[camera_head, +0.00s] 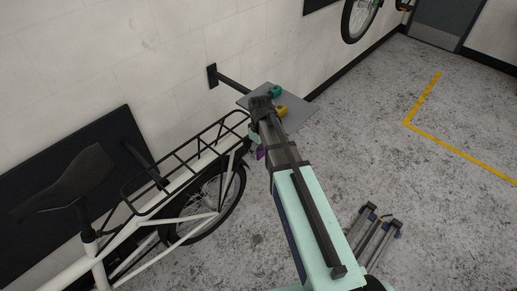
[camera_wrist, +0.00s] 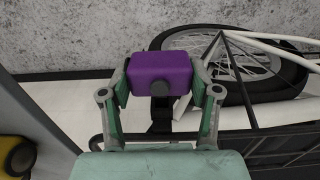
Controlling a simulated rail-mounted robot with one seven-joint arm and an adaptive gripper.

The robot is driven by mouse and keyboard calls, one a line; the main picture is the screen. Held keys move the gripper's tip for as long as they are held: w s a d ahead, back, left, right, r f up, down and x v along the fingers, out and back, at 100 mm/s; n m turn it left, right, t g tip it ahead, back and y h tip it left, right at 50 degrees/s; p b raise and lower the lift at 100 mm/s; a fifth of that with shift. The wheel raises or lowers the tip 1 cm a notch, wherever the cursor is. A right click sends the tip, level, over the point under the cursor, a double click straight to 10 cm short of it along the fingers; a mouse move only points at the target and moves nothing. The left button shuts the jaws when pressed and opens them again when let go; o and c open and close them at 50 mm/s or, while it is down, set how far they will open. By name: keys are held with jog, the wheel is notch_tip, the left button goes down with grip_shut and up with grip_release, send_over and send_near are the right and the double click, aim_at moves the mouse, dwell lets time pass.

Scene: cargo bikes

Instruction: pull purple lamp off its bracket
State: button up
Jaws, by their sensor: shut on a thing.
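The purple lamp (camera_wrist: 159,73) is a small box with rounded edges and a dark round knob on the side facing the wrist camera. My gripper (camera_wrist: 160,84) is shut on it, with one finger on each side. A black bracket (camera_wrist: 160,114) shows just below the lamp in the wrist view; I cannot tell whether the two are joined. In the head view only a small purple part of the lamp (camera_head: 260,154) shows beside my arm, at the rear end of the white bike's rack. My gripper is mostly hidden there.
The white cargo bike (camera_head: 180,184) with its black rack (camera_head: 190,150) stands left of my arm. A grey wall shelf (camera_head: 296,117) holds a teal and a yellow thing (camera_head: 281,111) close by. Floor to the right is open, apart from a grey metal stand (camera_head: 374,232).

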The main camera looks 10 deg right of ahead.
jog(key=s+d, duration=0.3)
jog(key=s, duration=0.2)
jog(key=shift+d, duration=0.3)
dwell(0.6)
dwell(0.6)
